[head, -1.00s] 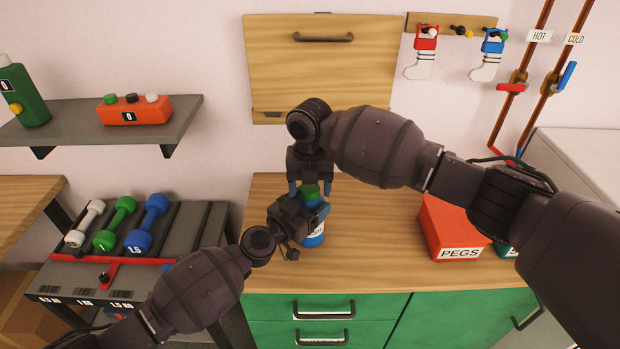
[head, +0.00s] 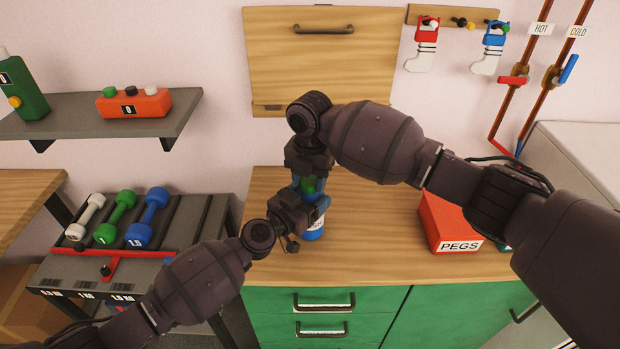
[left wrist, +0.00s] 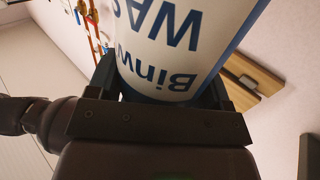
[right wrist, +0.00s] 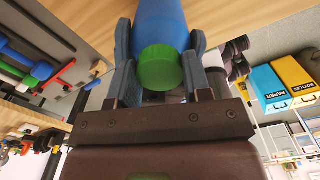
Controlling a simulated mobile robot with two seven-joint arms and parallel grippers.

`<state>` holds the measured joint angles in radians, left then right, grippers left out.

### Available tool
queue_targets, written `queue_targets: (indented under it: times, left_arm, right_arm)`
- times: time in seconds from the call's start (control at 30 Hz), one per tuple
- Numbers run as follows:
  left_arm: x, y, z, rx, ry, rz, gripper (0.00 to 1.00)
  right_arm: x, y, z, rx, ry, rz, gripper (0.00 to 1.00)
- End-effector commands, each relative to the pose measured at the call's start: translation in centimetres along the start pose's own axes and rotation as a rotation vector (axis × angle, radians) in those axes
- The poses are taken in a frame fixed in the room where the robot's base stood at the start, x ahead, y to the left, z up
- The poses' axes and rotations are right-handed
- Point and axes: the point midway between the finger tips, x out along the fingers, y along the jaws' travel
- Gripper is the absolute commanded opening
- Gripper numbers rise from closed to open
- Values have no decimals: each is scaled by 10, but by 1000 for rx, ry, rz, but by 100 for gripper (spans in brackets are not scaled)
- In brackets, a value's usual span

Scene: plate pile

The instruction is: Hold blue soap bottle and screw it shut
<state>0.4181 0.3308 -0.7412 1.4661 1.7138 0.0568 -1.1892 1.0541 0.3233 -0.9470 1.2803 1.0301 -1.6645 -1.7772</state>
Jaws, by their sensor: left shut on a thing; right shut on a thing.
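The blue soap bottle (head: 314,234) with a white label stands upright on the wooden counter. My left gripper (head: 312,207) is shut around its body, hiding much of it in the head view. The label fills the upper left wrist view (left wrist: 175,45), between the left fingers. The green cap (head: 308,186) sits at the bottle's top. My right gripper (head: 308,180) points down from above and is shut on the cap. In the right wrist view the green cap (right wrist: 160,67) lies between the two fingers, in line with the blue bottle (right wrist: 160,22). Thread contact is hidden.
A red pegs box (head: 447,222) stands on the counter at right. Dumbbells (head: 148,218) rest on a rack at left. A shelf (head: 95,122) holds a green bottle and an orange block. Counter (head: 375,240) between bottle and box is clear.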

Motion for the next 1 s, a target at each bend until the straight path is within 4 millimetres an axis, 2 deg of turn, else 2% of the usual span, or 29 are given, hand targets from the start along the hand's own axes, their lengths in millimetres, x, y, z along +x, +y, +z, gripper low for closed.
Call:
queue_targets:
  times: [1.0]
  left_arm:
    - [0,-1,0,0,0,-2,7]
  right_arm:
    - [2,0,-1,1584,2,-3,16]
